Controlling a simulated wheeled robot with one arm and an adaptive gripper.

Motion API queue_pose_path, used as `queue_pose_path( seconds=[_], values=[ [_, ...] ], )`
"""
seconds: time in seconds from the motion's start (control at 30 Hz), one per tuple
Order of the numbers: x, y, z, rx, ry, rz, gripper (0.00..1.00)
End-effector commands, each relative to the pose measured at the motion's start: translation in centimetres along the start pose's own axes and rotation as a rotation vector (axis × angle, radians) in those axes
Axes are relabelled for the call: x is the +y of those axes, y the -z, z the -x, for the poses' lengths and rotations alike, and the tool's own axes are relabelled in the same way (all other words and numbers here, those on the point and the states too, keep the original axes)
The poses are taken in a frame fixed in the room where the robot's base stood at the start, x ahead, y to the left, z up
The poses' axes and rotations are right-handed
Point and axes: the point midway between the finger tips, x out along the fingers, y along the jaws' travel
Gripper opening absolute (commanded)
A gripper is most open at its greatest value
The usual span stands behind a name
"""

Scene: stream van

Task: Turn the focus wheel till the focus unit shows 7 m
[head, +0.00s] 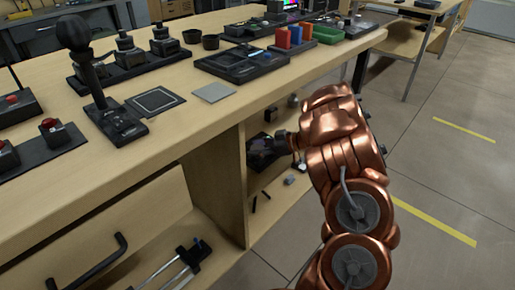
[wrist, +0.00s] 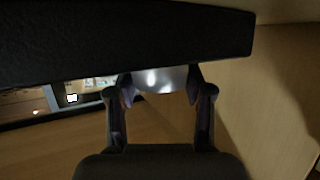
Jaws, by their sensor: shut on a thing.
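In the head view my copper arm reaches into the open shelf under the bench, and my gripper (head: 283,142) is at a dark unit (head: 260,152) there, apparently the focus unit. In the wrist view my gripper (wrist: 160,82) has its two fingers on either side of a shiny grey rounded piece, apparently the focus wheel (wrist: 155,80), and is shut on it. The wheel sits just below a broad black body (wrist: 120,40) that fills the top of this view. A small lit patch (wrist: 72,98) shows at the left; no focus reading can be made out.
The wooden bench top (head: 205,115) overhangs the shelf, and a side panel (head: 231,185) stands left of the opening. Small items (head: 290,180) lie on the shelf floor. In the wrist view a wooden wall (wrist: 275,95) is close on the right. Floor is free right of my arm.

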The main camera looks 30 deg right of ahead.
Motion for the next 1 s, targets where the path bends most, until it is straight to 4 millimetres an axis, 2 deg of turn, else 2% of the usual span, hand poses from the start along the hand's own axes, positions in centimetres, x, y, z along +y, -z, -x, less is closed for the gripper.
queue_pose_path(
  seconds=[0.1,0.7,1.0],
  values=[
    [-0.01,-0.01,0.00,0.000,0.000,0.000,0.16],
    [-0.01,0.24,0.02,0.002,-0.146,-0.060,0.16],
    [0.02,0.05,0.00,0.001,-0.154,-0.062,0.16]
  ],
)
